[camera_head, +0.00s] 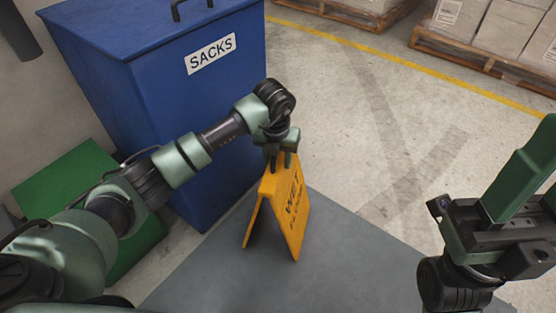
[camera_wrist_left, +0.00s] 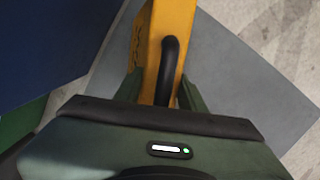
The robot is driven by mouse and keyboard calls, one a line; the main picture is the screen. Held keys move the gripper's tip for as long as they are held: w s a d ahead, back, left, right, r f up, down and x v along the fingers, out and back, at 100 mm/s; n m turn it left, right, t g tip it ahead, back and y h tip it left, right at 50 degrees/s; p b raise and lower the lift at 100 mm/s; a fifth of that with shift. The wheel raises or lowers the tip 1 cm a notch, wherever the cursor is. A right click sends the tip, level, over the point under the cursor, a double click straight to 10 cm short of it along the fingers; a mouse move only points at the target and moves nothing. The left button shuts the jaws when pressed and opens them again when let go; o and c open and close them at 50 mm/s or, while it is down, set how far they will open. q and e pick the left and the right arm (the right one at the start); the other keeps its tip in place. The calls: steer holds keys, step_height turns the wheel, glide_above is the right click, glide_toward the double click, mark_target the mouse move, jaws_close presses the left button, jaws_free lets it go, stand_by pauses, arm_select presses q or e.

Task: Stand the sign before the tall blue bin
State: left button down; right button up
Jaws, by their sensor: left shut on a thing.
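The yellow folding sign (camera_head: 285,210), with dark lettering beginning "WET", is upright with its two panels spread, over the grey floor mat (camera_head: 215,275). It is in front of the tall blue bin (camera_head: 110,80) labelled "SACKS", near its right front corner. My left gripper (camera_head: 281,160) is shut on the sign's top. In the left wrist view the sign (camera_wrist_left: 148,45) and its black handle (camera_wrist_left: 170,65) lie between the fingers (camera_wrist_left: 158,88). I cannot tell whether the sign's feet touch the mat. My right gripper (camera_head: 528,180) is at the right edge, partly cut off, away from the sign.
A green box (camera_head: 75,180) stands left of the blue bin, against the wall. A yellow floor line (camera_head: 400,62) crosses behind. Wrapped loads on pallets (camera_head: 480,62) stand at the back right. The concrete floor (camera_head: 350,120) right of the bin is clear.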

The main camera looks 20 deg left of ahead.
arm_select(q)
steer(key=c, duration=0.8)
jaws_free()
steer(key=shift+c, duration=0.2)
